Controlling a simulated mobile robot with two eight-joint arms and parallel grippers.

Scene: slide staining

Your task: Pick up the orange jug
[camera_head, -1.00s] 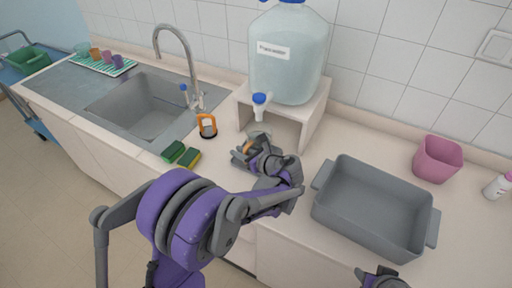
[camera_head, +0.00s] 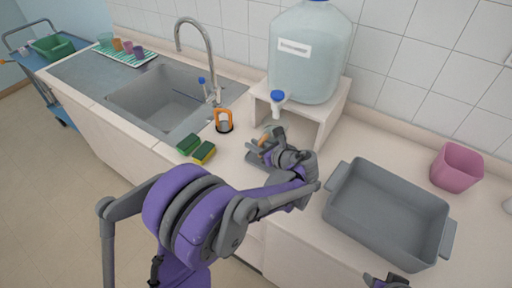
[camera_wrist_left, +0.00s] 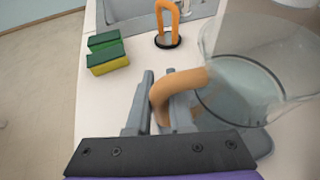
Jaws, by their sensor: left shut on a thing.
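The orange jug (camera_wrist_left: 255,85) is a clear vessel with an orange handle (camera_wrist_left: 178,88), at the right of the left wrist view. In the head view the jug (camera_head: 271,130) is mostly hidden behind my left gripper (camera_head: 262,150), in front of the water stand. My left gripper (camera_wrist_left: 163,100) is shut on the orange handle, one finger on each side. I cannot tell whether the jug touches the counter. My right gripper (camera_head: 386,281) only peeks in at the bottom edge.
A water tank (camera_head: 308,60) with a tap stands on a stand (camera_head: 338,100) behind the jug. A grey tub (camera_head: 390,210) is to the right, near a pink container (camera_head: 457,168). Sponges (camera_head: 204,153), an orange-handled item (camera_head: 223,121) and a sink (camera_head: 160,97) are left.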

